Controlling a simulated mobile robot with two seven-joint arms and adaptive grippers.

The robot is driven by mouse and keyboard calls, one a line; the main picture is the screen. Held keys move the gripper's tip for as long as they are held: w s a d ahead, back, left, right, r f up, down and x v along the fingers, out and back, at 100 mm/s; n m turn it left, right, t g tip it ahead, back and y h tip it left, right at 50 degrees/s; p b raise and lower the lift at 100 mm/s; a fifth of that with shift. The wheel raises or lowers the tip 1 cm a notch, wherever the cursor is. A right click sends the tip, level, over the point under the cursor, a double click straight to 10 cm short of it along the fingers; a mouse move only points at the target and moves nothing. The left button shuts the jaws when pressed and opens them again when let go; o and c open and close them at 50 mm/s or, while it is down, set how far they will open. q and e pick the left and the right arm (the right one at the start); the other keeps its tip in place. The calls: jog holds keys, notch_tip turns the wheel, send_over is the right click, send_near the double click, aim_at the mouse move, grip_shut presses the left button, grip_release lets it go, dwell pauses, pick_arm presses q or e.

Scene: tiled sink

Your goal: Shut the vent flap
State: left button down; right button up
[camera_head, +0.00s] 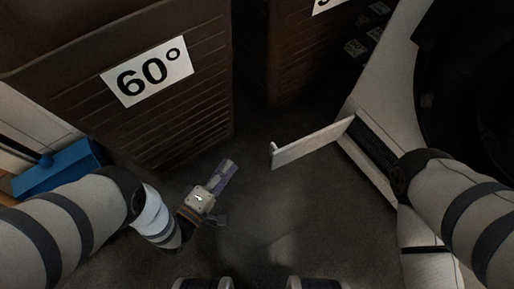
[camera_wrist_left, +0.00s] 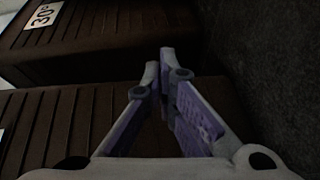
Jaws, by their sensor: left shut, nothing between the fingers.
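The vent flap (camera_head: 312,143) is a pale, thin panel low on the white machine at the right. It stands open, sticking out to the left over the floor from a dark slot (camera_head: 372,148). My left gripper (camera_head: 230,166) is shut and empty, low over the dark floor to the left of the flap and apart from it. In the left wrist view its purple-grey fingers (camera_wrist_left: 165,60) meet at the tips, and the flap does not show there. My right arm comes in at the right in front of the machine; its gripper does not show.
A brown slatted hamper (camera_head: 185,105) marked 60° stands at the left, close to my left gripper. Another brown hamper (camera_head: 300,65) stands behind. A blue object (camera_head: 60,170) lies at the far left. The dark floor (camera_head: 275,205) between gripper and flap is clear.

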pick_arm(q)
jog(key=w+d+t+h+b, duration=0.1)
jog(key=w+d+b, duration=0.4)
jog(key=w, duration=0.5)
jog(key=shift+s+d+r+p, duration=0.15)
jog(key=shift+s+d+p, duration=0.05)
jog(key=shift+s+d, duration=0.65)
jog(key=shift+s+d+r+p, duration=0.2)
jog(key=shift+s+d, duration=0.4)
jog(key=shift+d, duration=0.35)
jog(key=shift+s, duration=0.1)
